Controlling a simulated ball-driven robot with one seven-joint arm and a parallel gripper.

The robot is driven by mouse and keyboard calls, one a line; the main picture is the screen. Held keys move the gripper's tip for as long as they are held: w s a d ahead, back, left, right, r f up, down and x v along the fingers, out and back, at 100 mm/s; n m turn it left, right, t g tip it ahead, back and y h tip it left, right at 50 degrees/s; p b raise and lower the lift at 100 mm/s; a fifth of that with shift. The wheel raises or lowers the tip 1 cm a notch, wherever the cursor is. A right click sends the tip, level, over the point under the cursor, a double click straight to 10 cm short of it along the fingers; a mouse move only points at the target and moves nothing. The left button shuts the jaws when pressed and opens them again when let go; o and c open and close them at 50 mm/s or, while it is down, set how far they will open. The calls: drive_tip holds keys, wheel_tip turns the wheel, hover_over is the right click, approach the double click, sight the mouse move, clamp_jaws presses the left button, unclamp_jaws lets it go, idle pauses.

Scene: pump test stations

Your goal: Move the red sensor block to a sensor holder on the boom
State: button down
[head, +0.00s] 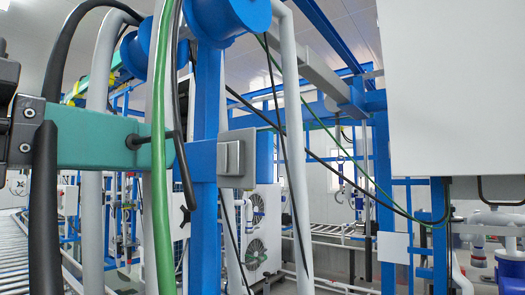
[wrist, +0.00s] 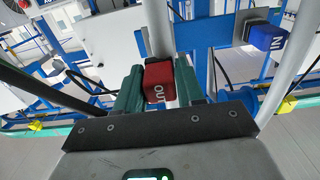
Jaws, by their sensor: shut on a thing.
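The red sensor block (wrist: 160,84), lettered "OUT", shows in the wrist view between the two teal fingers of my gripper (wrist: 160,71). My gripper is shut on it. A grey pipe rises just beyond the block. In the head view, a teal finger of my gripper (head: 105,142) reaches in from the left, and the red block is hidden there. A grey holder (head: 232,158) is on the blue boom (head: 200,160), right of the finger. A blue block lettered "IN" (wrist: 267,38) sits by a grey holder at the upper right in the wrist view.
A green hose (head: 160,200) and dark cables hang across the finger's front end in the head view. Pale pipes (head: 297,150) and a blue post (head: 206,95) stand close by. A large white panel (head: 455,90) fills the upper right. A roller conveyor (head: 14,255) is lower left.

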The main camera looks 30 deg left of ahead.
sight(226, 159)
drive_tip(key=shift+w, duration=0.2)
drive_tip(key=shift+w+d, duration=0.15)
drive_tip(key=shift+w, duration=1.2)
drive_tip(key=shift+w+d, duration=0.1)
drive_tip(key=shift+w, duration=1.25)
drive_tip(key=shift+w, duration=0.45)
idle(0.6)
drive_tip(key=c, duration=0.6)
unclamp_jaws()
drive_tip(key=s+b, duration=0.1)
drive_tip(key=s, duration=0.2)
drive_tip(key=s+b, duration=0.1)
drive_tip(key=s, duration=0.3)
drive_tip(key=s+b, duration=0.1)
drive_tip(key=s, duration=0.2)
drive_tip(key=shift+s+a, duration=0.4)
drive_tip(key=shift+f, duration=0.1)
